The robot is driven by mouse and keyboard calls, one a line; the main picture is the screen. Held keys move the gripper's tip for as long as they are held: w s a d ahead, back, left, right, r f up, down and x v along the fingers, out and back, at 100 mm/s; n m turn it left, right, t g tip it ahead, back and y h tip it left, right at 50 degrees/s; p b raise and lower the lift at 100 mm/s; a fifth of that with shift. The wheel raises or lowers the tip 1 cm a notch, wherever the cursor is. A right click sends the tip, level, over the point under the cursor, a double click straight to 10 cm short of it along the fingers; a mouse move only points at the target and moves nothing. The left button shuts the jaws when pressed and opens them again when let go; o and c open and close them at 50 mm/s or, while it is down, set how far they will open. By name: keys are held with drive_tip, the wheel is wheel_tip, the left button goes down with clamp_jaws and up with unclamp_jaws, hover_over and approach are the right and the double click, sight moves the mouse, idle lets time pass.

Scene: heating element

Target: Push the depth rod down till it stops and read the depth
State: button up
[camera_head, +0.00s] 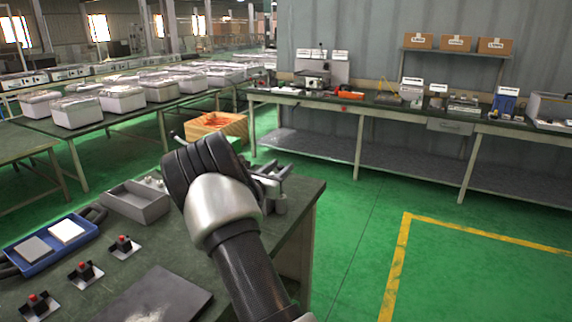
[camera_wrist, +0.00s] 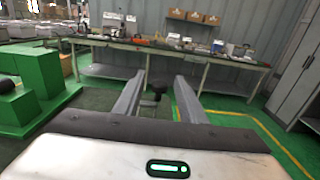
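My gripper (camera_wrist: 159,77) is open in the wrist view, with its two grey fingers apart and pointing towards the back bench. A small dark knob-like part (camera_wrist: 157,84) shows between the fingers, with a small grey piece below it. I cannot tell whether this is the depth rod or whether a finger touches it. In the head view my black and silver wrist covers the middle of the near table. Grey metal parts (camera_head: 270,190) show just right of my wrist at the table's far corner. No depth rod or depth scale can be clearly made out.
The near table (camera_head: 225,290) carries a grey divided tray (camera_head: 140,203), a blue tray (camera_head: 50,245) with two pale blocks, and several red-button switches (camera_head: 85,271). The long back bench (camera_head: 400,112) holds instruments. Green floor (camera_head: 350,220) is clear right of the near table.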

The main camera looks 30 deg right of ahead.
drive_tip(key=shift+x, duration=2.25)
drive_tip(key=shift+c, duration=0.2)
clamp_jaws()
drive_tip(key=shift+f, duration=0.1)
